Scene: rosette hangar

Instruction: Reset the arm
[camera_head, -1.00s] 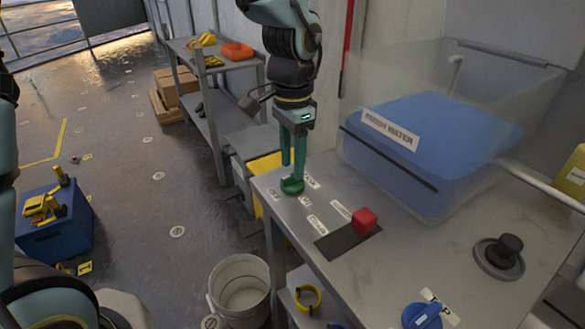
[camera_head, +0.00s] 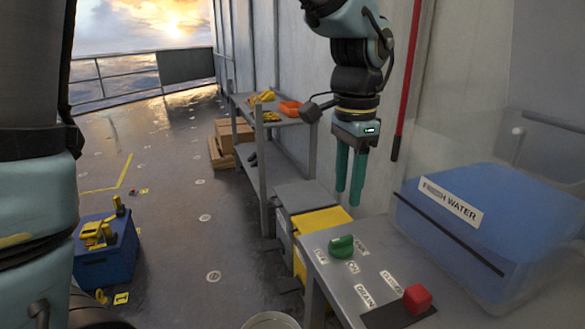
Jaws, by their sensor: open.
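My gripper (camera_head: 349,203) points straight down with its two green fingers apart and nothing between them. It hangs above the far end of the grey metal bench (camera_head: 345,290). A green knob (camera_head: 341,246) sits on the bench below the fingertips, with a gap between them. A red block-shaped handle (camera_head: 417,298) stands nearer on the same bench, on a dark plate.
A blue "FRESH WATER" tank (camera_head: 500,235) stands behind a clear screen at the right. A grey shelf (camera_head: 265,125) with yellow and orange items stands beyond. A blue box (camera_head: 107,250) with yellow tools is on the floor at left. Open floor lies between.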

